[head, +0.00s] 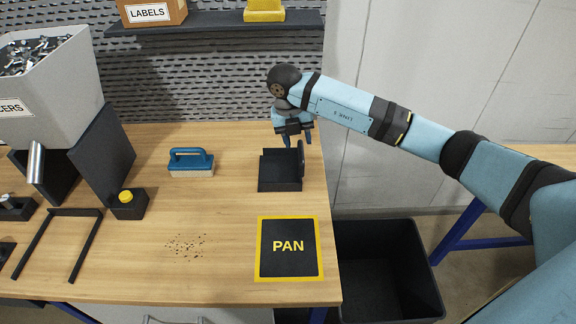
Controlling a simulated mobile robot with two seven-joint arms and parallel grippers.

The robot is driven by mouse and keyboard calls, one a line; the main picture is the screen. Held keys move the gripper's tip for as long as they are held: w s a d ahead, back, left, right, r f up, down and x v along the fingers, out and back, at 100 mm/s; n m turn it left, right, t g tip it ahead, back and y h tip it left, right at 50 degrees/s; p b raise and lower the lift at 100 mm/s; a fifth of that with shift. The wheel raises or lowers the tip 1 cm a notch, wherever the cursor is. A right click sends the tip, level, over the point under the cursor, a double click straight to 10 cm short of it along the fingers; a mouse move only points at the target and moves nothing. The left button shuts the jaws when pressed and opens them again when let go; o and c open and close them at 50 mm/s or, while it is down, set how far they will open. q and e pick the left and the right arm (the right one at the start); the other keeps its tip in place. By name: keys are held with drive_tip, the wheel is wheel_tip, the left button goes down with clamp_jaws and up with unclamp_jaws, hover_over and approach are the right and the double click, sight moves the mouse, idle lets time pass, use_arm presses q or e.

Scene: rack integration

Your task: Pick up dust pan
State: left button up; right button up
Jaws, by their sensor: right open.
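The black dust pan (280,171) lies on the wooden workbench toward its right end, with an upright part at its right side. My right gripper (297,139) is open above the pan's back right, pointing down near that upright part. I cannot tell whether a finger touches it. A mat marked PAN (288,265), black with a yellow border, lies bare at the front right of the bench. My left gripper is not in view.
A blue-handled brush (191,163), scattered dark bits (187,246) and a yellow-button box (129,204) are on the bench (225,215). A hopper (60,90) stands left. A black bin (385,270) is on the floor right. A shelf (215,25) is behind.

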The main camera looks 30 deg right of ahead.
sight(301, 150)
drive_tip(key=f, duration=0.3)
drive_tip(key=s+f+p, duration=0.1)
drive_tip(key=shift+d+f, duration=0.4)
clamp_jaws()
